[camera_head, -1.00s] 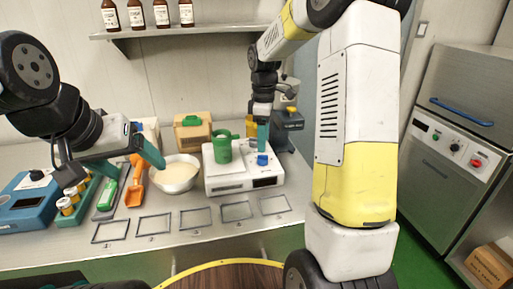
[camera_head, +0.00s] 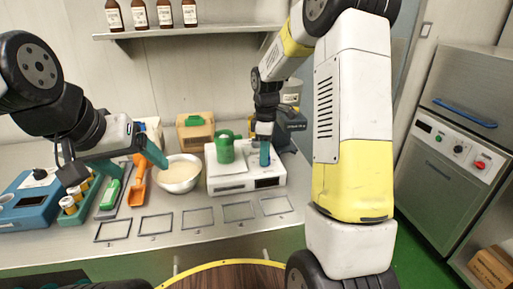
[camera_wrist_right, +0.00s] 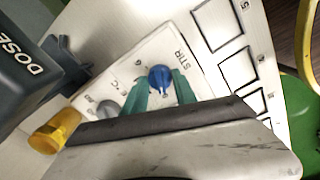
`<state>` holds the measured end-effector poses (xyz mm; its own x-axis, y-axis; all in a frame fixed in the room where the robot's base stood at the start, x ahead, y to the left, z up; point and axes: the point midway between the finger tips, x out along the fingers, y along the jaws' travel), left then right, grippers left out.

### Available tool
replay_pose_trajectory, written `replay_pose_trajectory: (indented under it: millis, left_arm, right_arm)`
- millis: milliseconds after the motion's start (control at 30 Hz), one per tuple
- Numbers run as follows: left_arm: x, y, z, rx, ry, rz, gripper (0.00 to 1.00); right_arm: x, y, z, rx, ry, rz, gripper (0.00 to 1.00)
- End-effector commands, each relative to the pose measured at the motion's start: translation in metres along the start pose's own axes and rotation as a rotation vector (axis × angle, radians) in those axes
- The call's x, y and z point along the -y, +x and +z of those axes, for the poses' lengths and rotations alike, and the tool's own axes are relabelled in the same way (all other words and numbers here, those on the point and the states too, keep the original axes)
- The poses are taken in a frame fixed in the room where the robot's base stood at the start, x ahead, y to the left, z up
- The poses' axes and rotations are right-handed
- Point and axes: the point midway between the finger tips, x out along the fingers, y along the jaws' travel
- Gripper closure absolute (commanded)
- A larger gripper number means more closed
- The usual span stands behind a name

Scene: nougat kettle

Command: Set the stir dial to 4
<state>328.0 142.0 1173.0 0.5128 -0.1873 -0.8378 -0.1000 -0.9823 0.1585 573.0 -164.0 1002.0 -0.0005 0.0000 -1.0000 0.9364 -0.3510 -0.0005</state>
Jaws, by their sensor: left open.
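The blue stir dial (camera_wrist_right: 160,78) sits on the white machine panel (camera_wrist_right: 125,85) beside the word STIR in the right wrist view. Its pointer setting is too small to read. In the head view the white machine (camera_head: 225,182) stands on the bench, and my right gripper covers the dial. My right gripper (camera_head: 265,162) points down at the panel. In the right wrist view its two green fingers (camera_wrist_right: 159,82) stand on either side of the dial, apart, with narrow gaps. My left gripper (camera_head: 118,178) is open and empty above the bench at left.
A green jug (camera_head: 225,150) stands on the machine's left part. A grey knob (camera_wrist_right: 107,108) is on the same panel. A bowl (camera_head: 178,185), orange scoop (camera_head: 137,190) and a blue device (camera_head: 30,200) are further left. Empty frames (camera_head: 155,224) lie along the front.

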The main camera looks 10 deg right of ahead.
Motion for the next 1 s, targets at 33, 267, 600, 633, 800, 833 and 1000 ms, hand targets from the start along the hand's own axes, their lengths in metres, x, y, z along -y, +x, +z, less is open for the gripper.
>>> replay_pose_trajectory:
  millis: [33, 267, 600, 633, 800, 833, 1000]
  left_arm:
    - [0.0, 0.0, 0.0, 0.0, 0.0, 0.0, 0.21]
    - [0.0, 0.0, 0.0, 0.0, 0.0, 0.0, 0.21]
    - [0.0, 0.0, 0.0, 0.0, 0.0, 0.0, 0.21]
    - [0.0, 0.0, 0.0, 0.0, 0.0, 0.0, 0.21]
    - [0.0, 0.0, 0.0, 0.0, 0.0, 0.0, 0.21]
    - [0.0, 0.0, 0.0, 0.0, 0.0, 0.0, 0.21]
    - [0.0, 0.0, 0.0, 0.0, 0.0, 0.0, 0.21]
  right_arm:
    - [-0.0003, -0.0003, 0.0, 0.0, 0.0, 0.001, 1.0]
    - [-0.0004, -0.0005, -0.0001, 0.0, 0.02, 0.001, 1.0]
    - [-0.0004, -0.0007, -0.0005, -0.001, 0.208, 0.002, 1.0]
    - [-0.0004, -0.0007, -0.0004, -0.001, 0.233, 0.002, 1.0]
    - [-0.0003, -0.0008, -0.0007, -0.001, 0.393, 0.002, 1.0]
    - [-0.0003, -0.0008, -0.0007, -0.001, 0.421, 0.002, 1.0]
    - [-0.0005, -0.0008, -0.0003, -0.001, 0.584, 0.002, 1.0]
